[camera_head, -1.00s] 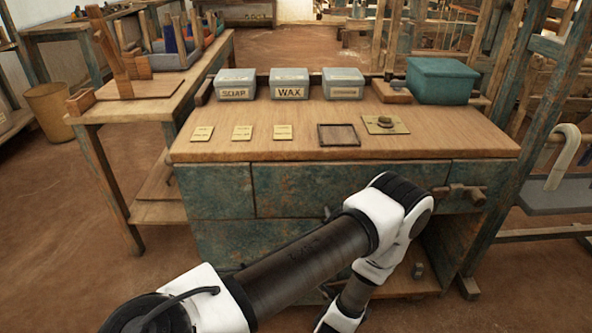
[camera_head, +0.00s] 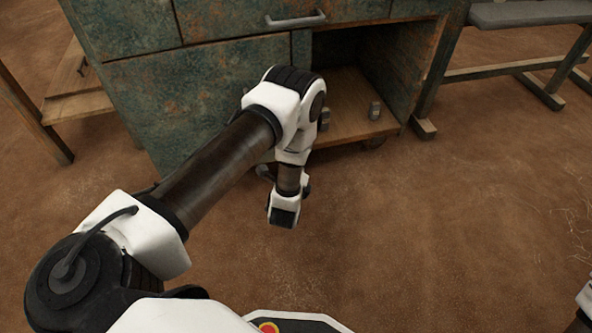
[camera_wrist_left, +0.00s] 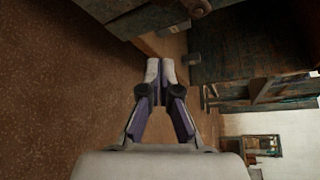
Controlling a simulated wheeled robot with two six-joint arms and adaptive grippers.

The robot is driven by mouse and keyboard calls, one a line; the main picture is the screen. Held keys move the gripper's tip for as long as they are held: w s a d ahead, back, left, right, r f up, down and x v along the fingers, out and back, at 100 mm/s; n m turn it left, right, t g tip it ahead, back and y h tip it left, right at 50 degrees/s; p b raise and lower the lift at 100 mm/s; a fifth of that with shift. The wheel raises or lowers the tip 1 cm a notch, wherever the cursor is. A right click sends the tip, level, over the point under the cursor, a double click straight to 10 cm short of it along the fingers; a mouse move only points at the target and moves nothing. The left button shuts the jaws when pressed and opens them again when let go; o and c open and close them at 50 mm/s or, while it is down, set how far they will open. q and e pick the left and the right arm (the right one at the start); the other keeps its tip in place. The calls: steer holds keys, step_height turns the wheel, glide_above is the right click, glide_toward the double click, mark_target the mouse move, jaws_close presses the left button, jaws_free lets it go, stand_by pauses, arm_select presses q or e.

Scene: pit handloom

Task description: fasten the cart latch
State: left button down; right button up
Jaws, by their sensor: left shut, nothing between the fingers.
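The cart (camera_head: 195,80) is a wooden cabinet with worn teal panels, at the top of the head view. A metal handle (camera_head: 297,19) sits on its upper front. I cannot make out the latch for sure. Two small metal pieces (camera_head: 374,110) show at the open lower bay, one partly behind my left arm. My left arm reaches in front of the cart; its gripper fingers are mostly hidden there. In the left wrist view my left gripper (camera_wrist_left: 159,68) is shut and empty, pointing toward the cart's wooden shelf edge. My right gripper is out of view.
The open bay has a bare wooden shelf floor (camera_head: 345,128). A side table's legs (camera_head: 30,120) stand at left. A grey-topped bench (camera_head: 530,12) stands at the upper right. The brown floor (camera_head: 440,230) in front of the cart is clear.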

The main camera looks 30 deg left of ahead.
arm_select(q)
steer(key=a, duration=0.1)
steer(key=w+a+b, duration=0.1)
steer(key=a, duration=0.1)
steer(key=a+r+b, duration=0.1)
steer(key=shift+w+a, duration=0.2)
steer(key=shift+w, duration=0.2)
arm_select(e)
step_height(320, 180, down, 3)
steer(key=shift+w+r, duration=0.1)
arm_select(q)
steer(key=m+g+p, duration=0.1)
steer(key=p, duration=0.3)
steer(key=r+m+p, duration=0.1)
steer(key=p, duration=0.3)
steer(key=shift+s+a+r+g+y, duration=0.2)
steer(key=shift+r+g+y, duration=0.1)
steer(key=shift+g, duration=0.1)
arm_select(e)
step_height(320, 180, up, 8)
